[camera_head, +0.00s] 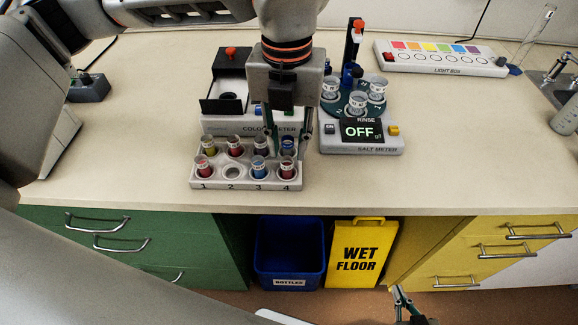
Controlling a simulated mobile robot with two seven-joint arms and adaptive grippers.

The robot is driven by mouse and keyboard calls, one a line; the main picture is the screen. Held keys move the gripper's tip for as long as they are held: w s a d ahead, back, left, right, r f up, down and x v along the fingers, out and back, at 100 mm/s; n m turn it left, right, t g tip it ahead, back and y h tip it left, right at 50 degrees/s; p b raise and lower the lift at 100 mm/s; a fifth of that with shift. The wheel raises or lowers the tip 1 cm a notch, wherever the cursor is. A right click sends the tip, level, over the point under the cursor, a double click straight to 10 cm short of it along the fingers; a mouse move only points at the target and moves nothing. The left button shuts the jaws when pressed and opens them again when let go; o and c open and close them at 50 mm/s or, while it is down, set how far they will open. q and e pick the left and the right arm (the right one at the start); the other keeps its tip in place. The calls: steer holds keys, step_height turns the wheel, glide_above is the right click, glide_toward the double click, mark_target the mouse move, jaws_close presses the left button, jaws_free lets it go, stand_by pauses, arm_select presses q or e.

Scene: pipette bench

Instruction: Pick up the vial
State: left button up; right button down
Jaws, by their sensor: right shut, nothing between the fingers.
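Several small vials stand in a pale rack (246,182) at the front of the bench. The front row holds a red vial (202,167) at 1, a blue vial (259,168) at 3 and another red vial (287,168) at 4; hole 2 (232,172) is empty. The back row holds several more, including a blue-green vial (288,147) at its right end. My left gripper (289,143) points down over the rack's right end, open, its fingers apart on either side of that back vial. Contact cannot be told. My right gripper (401,296) is shut and empty, low before the drawers.
The colorimeter (222,127) stands right behind the rack. The salt meter (361,144), with white cups on its carousel, stands close to the right. A light box (440,60) lies farther back. A blue bin (290,258) and yellow sign (357,255) stand below.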

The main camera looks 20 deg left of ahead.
mark_target(287, 163)
arm_select(q)
steer(key=shift+a+f, duration=0.1)
steer(key=shift+f, duration=2.7)
steer(key=shift+s, duration=0.1)
steer(key=c, duration=0.7)
